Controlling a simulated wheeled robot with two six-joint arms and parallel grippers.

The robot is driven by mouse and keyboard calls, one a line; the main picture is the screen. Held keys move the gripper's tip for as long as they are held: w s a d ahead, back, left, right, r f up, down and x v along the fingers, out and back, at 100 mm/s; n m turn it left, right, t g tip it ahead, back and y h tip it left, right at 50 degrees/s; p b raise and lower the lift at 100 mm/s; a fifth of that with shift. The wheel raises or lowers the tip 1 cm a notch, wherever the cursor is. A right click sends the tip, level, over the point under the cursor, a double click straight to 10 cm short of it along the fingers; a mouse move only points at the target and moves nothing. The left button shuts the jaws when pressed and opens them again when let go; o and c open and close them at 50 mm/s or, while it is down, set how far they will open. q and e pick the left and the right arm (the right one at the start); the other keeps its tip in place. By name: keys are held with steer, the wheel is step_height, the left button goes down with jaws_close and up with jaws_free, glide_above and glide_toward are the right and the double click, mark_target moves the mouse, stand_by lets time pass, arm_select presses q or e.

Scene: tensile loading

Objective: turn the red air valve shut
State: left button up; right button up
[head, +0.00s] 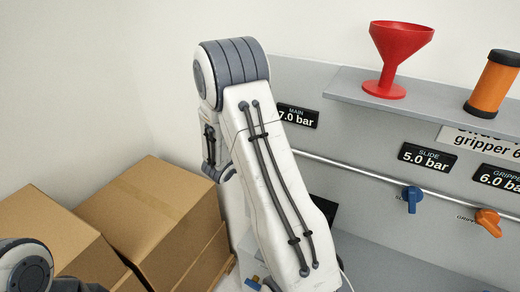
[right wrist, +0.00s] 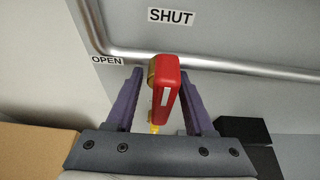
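The red air valve's handle (right wrist: 165,88), with a white stripe and brass-coloured parts beside it, shows in the right wrist view on a metal pipe. My right gripper (right wrist: 158,84) has its two fingers apart, one on each side of the red handle. The left finger stands clear of the handle; the right one is close, and I cannot tell whether it touches. The SHUT label (right wrist: 171,17) is above the handle and the OPEN label (right wrist: 107,60) is to its left. In the head view my arm hides the red valve and right gripper. My left gripper is not in view.
Cardboard boxes (head: 140,205) stand at the left. On the grey panel are a blue valve (head: 412,197) and an orange valve (head: 488,220). A shelf (head: 345,87) above holds a red funnel (head: 398,42) and an orange cylinder (head: 492,85).

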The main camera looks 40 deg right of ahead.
steer(key=shift+r, duration=0.1)
steer(key=b+v, duration=0.1)
steer(key=v, duration=0.9)
steer(key=shift+s+a, duration=0.15)
steer(key=shift+a, duration=0.05)
steer(key=s+a+m+g+y, duration=0.2)
steer(key=s+a+m+y, duration=0.4)
steer(key=s+a, duration=0.6)
steer(key=s+a+m+g+y, duration=0.3)
steer(key=s+a+m+y, duration=0.4)
steer(key=s+a, duration=0.5)
steer(key=a+m, duration=0.2)
steer(key=a, duration=0.5)
steer(key=shift+s, duration=0.15)
